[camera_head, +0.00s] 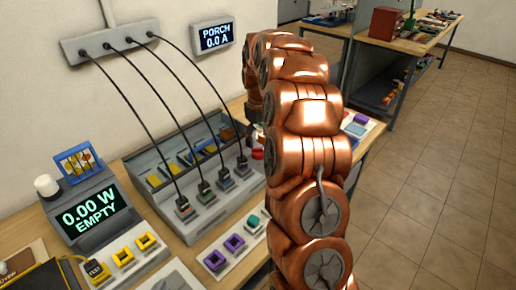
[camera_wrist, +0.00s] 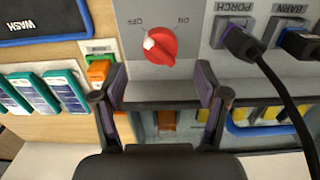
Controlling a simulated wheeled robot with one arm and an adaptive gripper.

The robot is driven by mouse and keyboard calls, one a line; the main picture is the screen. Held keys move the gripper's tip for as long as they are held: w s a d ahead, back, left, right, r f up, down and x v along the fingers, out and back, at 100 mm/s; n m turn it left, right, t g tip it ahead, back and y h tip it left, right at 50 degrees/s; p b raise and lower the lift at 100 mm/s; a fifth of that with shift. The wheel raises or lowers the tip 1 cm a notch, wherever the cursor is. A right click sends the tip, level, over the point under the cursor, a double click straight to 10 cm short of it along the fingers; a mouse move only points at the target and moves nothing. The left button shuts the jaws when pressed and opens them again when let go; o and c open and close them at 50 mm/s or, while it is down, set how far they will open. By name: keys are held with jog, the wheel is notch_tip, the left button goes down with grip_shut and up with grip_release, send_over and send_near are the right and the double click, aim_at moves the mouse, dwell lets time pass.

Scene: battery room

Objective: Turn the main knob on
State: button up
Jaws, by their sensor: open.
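The main knob (camera_wrist: 162,46) is red and round, on a grey panel in the wrist view. Its white mark is on its left side, toward the label that reads OFF upside down; the ON label is to the right. My gripper (camera_wrist: 161,76) is open, its two dark fingers apart below the knob in the picture, with nothing between them. I cannot tell whether they touch the panel. In the head view a red bit of the knob (camera_head: 257,154) shows beside my copper arm, which hides my gripper.
Beside the knob are PORCH (camera_wrist: 234,35) and BARN (camera_wrist: 296,42) sockets with plugged cables. Several teal-edged packs (camera_wrist: 65,90) and an orange block (camera_wrist: 98,71) lie to the left. A display (camera_head: 88,213) reads 0.00 W EMPTY; the PORCH display (camera_head: 214,38) reads 0.0 A.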

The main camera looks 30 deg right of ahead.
aim_at(258, 150)
jog(key=shift+f+p, duration=0.85)
jog(key=shift+f, duration=1.9)
jog(key=c, duration=1.2)
jog(key=shift+o, duration=0.2)
